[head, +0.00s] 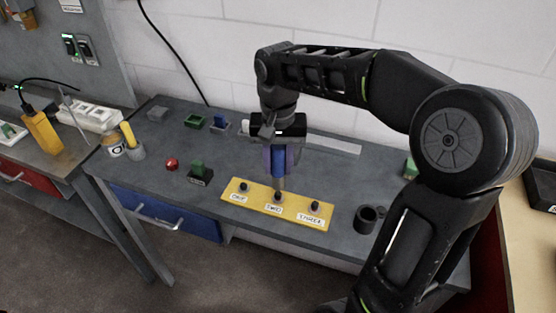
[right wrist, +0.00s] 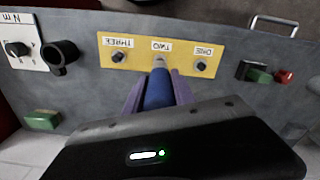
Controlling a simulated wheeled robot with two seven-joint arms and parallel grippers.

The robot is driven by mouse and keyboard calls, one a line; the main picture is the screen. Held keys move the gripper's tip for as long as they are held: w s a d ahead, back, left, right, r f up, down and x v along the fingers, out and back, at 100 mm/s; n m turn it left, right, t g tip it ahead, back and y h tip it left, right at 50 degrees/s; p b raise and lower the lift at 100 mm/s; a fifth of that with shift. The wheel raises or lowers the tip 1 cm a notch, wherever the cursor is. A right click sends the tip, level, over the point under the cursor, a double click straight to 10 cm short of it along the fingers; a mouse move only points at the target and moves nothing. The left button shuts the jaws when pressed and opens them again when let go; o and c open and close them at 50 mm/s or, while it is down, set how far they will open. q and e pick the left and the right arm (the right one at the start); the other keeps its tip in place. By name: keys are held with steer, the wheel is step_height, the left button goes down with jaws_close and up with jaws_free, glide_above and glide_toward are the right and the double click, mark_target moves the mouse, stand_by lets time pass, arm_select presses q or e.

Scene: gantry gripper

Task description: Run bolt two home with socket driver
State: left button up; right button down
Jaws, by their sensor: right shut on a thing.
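A yellow plate (head: 263,206) lies on the grey bench with three dark bolts labelled ONE, TWO and THREE. Bolt one (head: 243,187) is at the left and bolt three (head: 315,206) at the right; bolt two (head: 278,197) is in the middle. My right gripper (head: 281,160) is shut on the blue handle of the socket driver (head: 278,168). The driver points down, its tip at bolt two; I cannot tell if the socket is seated. In the right wrist view the driver (right wrist: 158,88) hides most of bolt two. My left gripper is out of view.
A black cup-like holder (head: 366,219) stands right of the plate. A green block on a dark base (head: 199,174) and a red knob (head: 171,164) are to the left.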

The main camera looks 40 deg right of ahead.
mark_target(278, 177)
steer(key=shift+f+b, duration=0.65)
steer(key=shift+f, duration=0.55)
steer(key=shift+f, duration=0.25)
stand_by(0.4)
steer(key=shift+f+b, duration=0.6)
steer(key=shift+f, duration=0.05)
steer(key=shift+r, duration=0.1)
steer(key=shift+f, duration=0.4)
stand_by(2.1)
stand_by(0.6)
step_height(278, 177, up, 7)
steer(key=p, duration=0.5)
steer(key=shift+r+p, duration=0.1)
steer(key=shift+p, duration=0.3)
